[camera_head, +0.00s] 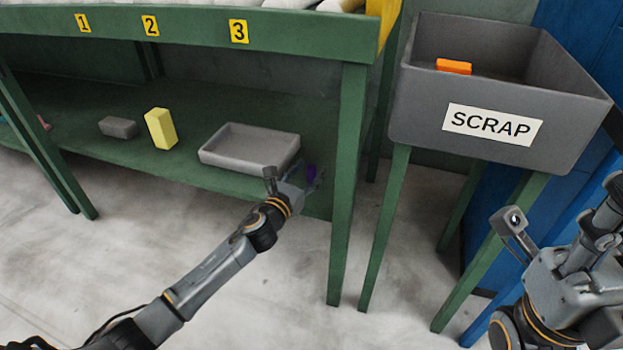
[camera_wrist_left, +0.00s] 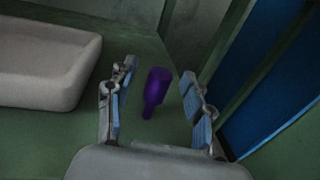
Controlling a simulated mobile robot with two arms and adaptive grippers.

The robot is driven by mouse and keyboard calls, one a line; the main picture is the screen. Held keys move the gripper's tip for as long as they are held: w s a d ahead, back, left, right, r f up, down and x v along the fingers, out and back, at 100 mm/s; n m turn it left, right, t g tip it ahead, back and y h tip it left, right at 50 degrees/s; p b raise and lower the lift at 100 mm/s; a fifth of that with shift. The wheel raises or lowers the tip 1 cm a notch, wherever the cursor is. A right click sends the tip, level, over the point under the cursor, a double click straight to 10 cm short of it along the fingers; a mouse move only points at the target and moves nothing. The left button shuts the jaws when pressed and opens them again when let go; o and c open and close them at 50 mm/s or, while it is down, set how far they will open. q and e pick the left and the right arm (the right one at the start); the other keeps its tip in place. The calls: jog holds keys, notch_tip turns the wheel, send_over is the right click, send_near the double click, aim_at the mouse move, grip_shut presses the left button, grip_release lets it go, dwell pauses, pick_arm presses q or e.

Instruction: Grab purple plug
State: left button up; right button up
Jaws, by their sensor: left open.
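The purple plug (camera_head: 312,172) is on the green lower shelf (camera_head: 190,165), to the right of the grey tray, in the head view. In the left wrist view the plug (camera_wrist_left: 156,90) shows whole, its wide end away from the gripper and its narrow end towards it. My left gripper (camera_head: 303,182) is open at the plug. In the left wrist view its fingers (camera_wrist_left: 158,95) stand on either side of the plug, with a gap visible on both sides. My right arm shows at the right edge of the head view; its fingertips are not clearly seen.
The grey tray (camera_head: 222,161) stands close to the left of my left gripper, also in the wrist view (camera_wrist_left: 85,85). A yellow block (camera_head: 160,128) and a grey block (camera_head: 118,127) lie further left. A table leg (camera_head: 345,200) stands right. The scrap bin (camera_head: 415,115) holds an orange block (camera_head: 454,66).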

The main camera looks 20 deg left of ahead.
pick_arm(q)
jog(key=shift+w+d, duration=0.2)
jog(key=shift+w, duration=0.55)
jog(key=shift+c, duration=0.4)
grip_shut()
jog(key=shift+r, duration=0.1)
